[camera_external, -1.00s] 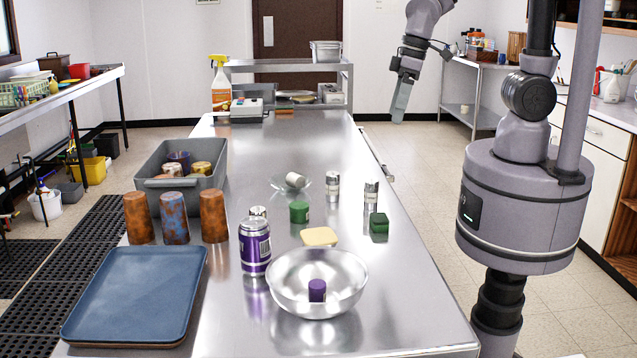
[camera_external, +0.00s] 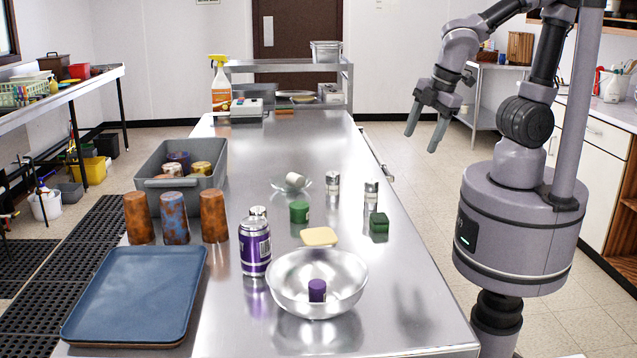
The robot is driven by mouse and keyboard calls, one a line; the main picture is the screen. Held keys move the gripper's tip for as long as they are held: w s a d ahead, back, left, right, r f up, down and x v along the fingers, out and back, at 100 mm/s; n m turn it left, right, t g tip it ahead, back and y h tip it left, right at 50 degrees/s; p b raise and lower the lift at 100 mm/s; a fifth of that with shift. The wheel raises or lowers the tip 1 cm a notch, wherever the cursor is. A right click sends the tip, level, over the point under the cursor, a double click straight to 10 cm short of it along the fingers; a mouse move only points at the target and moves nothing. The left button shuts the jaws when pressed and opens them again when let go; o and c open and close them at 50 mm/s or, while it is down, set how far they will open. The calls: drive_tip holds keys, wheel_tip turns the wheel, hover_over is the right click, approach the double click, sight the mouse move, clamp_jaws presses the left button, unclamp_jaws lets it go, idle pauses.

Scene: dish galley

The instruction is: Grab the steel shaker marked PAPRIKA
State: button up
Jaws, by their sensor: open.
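Two small steel shakers with pale labels stand upright on the steel table, one at centre right (camera_external: 333,184) and one further right (camera_external: 371,190). Another small pale-and-steel container (camera_external: 295,180) lies tilted in a clear glass dish (camera_external: 304,187). A further steel-topped one (camera_external: 258,211) is mostly hidden behind a purple-and-silver can (camera_external: 255,248). The labels are too small to read, so I cannot tell which is marked PAPRIKA. My gripper (camera_external: 422,141) is open and empty, fingers pointing down, in the air right of the table and apart from every shaker.
A green cylinder (camera_external: 299,212), a green block (camera_external: 379,223) and a yellow sponge (camera_external: 319,237) lie near the shakers. A steel bowl (camera_external: 317,282) holds a purple object. Rusty tumblers (camera_external: 214,216), a grey bin (camera_external: 181,184) and a blue tray (camera_external: 135,297) fill the left. The table's far middle is clear.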

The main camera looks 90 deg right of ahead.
drive_tip(key=w+d+f+n+g+h+p, duration=0.1)
drive_tip(key=w+f+n+h, duration=0.15)
drive_tip(key=n, duration=0.45)
drive_tip(key=n+h, duration=0.2)
drive_tip(key=n, duration=0.7)
approach(374, 187)
drive_tip(key=b+x, duration=0.5)
drive_tip(key=x, duration=0.4)
drive_tip(key=shift+b, duration=0.4)
drive_tip(key=b+x, duration=0.1)
drive_tip(key=x, duration=0.1)
drive_tip(key=b+x, duration=0.1)
drive_tip(key=x, duration=0.1)
drive_tip(key=b+x, duration=0.1)
drive_tip(key=x, duration=0.1)
drive_tip(key=shift+d+r+b, duration=0.2)
drive_tip(key=shift+d+b, duration=0.1)
drive_tip(key=shift+d, duration=0.1)
drive_tip(key=shift+r+t+y, duration=0.15)
drive_tip(key=shift+t+y, duration=0.1)
drive_tip(key=shift+t, duration=0.05)
clamp_jaws()
